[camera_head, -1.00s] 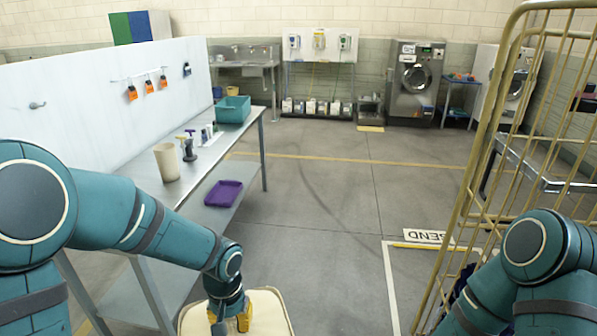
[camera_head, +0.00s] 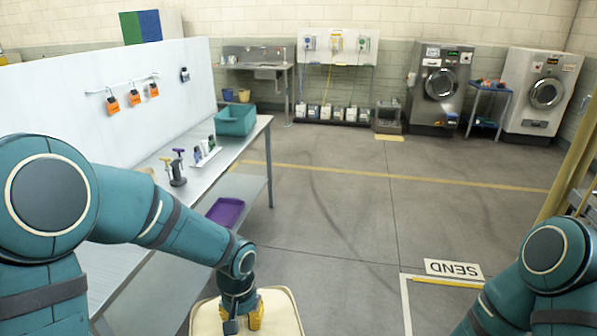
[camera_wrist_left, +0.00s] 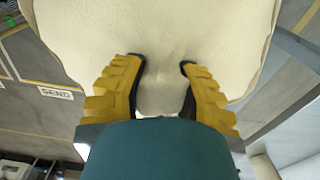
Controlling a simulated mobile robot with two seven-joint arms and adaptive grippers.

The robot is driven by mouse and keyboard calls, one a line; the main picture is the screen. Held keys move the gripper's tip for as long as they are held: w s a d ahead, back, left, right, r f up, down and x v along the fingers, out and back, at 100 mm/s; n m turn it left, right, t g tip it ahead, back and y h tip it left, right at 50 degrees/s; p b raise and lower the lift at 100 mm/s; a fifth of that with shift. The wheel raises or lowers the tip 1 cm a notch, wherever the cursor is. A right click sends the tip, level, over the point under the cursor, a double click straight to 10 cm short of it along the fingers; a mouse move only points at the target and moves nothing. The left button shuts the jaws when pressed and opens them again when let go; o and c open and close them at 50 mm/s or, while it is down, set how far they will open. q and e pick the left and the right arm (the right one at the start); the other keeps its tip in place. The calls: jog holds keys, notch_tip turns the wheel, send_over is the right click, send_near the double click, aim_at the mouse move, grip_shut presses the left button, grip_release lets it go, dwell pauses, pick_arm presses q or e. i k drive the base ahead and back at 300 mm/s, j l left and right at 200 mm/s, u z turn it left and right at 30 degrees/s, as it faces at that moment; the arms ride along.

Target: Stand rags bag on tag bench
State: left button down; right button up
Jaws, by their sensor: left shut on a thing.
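A cream cloth bag (camera_head: 284,312) hangs from my left gripper (camera_head: 243,320) at the bottom of the head view. In the left wrist view my yellow fingers (camera_wrist_left: 163,75) are shut on a gathered fold of the bag (camera_wrist_left: 160,28); its body spreads out beyond them. No label shows on it. A long metal bench (camera_head: 220,163), taken to be the tag bench, stands at left along a white panel with orange tags (camera_head: 134,97). The bag is apart from the bench, to the right of its near part. My right arm shows at right, but its gripper is out of view.
A teal bin (camera_head: 236,121), spray bottles (camera_head: 177,168) and a white holder with small bottles (camera_head: 203,151) stand on the bench. A purple tray (camera_head: 226,211) is on the lower shelf. Floor right of the bench is open. A yellow cage post (camera_head: 566,175) stands at right.

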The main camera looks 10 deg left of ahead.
aim_at(102, 254)
jog(key=i+l+u, duration=0.1)
jog(key=i+u, duration=0.3)
jog(key=i+l+u, duration=0.3)
jog(key=i+u, duration=0.15)
jog(key=i+l+u, duration=0.7)
jog(key=l+u, duration=0.15)
